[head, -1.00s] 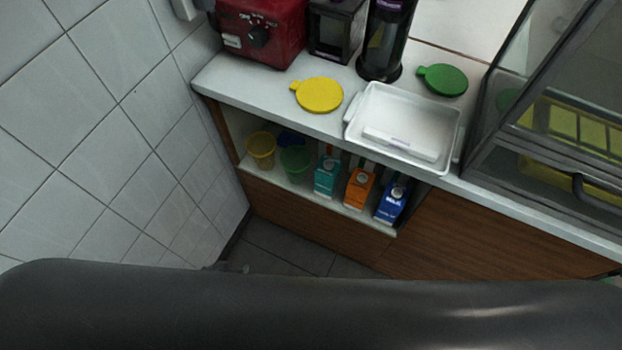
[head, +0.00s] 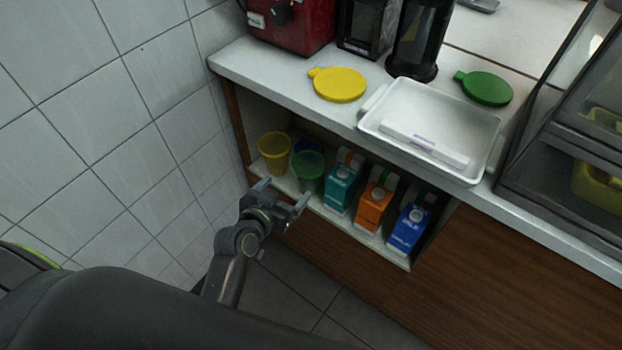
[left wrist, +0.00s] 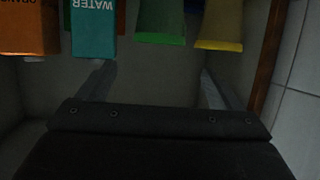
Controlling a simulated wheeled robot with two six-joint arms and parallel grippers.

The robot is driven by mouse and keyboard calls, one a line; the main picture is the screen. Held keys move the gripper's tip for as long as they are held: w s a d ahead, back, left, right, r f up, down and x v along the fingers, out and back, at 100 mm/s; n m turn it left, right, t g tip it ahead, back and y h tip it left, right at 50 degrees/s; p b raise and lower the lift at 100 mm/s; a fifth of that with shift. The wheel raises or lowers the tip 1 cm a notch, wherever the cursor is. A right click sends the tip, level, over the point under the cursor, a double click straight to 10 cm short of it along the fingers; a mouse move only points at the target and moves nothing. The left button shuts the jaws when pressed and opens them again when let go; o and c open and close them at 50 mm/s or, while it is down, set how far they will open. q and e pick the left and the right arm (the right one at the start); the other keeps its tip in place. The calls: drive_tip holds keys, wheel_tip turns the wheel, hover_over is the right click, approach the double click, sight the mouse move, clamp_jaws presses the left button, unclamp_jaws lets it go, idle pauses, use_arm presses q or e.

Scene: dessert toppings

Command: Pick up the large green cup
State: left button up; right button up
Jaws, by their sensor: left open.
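The green cup (head: 309,172) stands on the low shelf under the counter, between a yellow cup and a teal carton. It also shows at the top of the left wrist view (left wrist: 161,20), with only part of it in frame. My left gripper (head: 283,194) is open and empty, just in front of the shelf edge, below the green and yellow cups and apart from them. In the left wrist view its two fingers (left wrist: 158,88) are spread wide with nothing between them. My right gripper is not in view.
The yellow cup (head: 273,155) stands left of the green one, near the tiled wall; a blue cup (head: 312,147) is partly hidden behind. Teal (head: 341,187), orange (head: 374,205) and blue (head: 409,228) cartons stand to the right. The counter (head: 290,88) overhangs the shelf.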

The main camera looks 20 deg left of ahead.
use_arm(q)
approach(315, 157)
drive_tip(key=shift+b+x, duration=0.95)
drive_tip(key=shift+x, duration=1.95)
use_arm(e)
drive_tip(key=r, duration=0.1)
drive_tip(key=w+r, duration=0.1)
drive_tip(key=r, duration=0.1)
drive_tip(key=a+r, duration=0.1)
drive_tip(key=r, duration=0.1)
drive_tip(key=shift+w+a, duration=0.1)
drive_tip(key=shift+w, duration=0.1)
use_arm(q)
drive_tip(key=c, duration=0.8)
drive_tip(key=shift+c, duration=0.2)
